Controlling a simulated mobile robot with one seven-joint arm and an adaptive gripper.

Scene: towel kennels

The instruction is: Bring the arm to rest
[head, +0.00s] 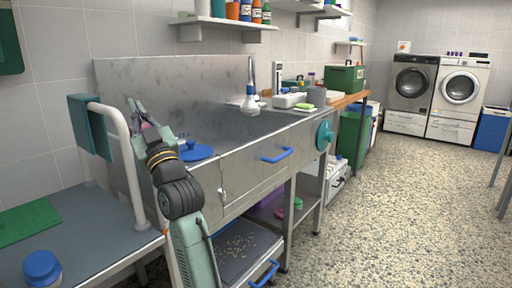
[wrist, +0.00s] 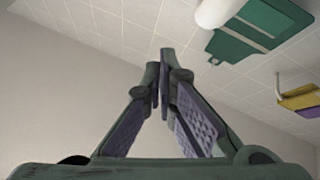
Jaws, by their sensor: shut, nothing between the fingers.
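My gripper (head: 146,128) is at the end of my raised arm, in front of the left end of the steel sink bench (head: 255,176) in the head view. The wrist view looks up past the fingers at the tiled wall.
A grey table (head: 90,232) holds a blue-lidded jar (head: 42,268). Open speckled floor (head: 400,210) lies at right.

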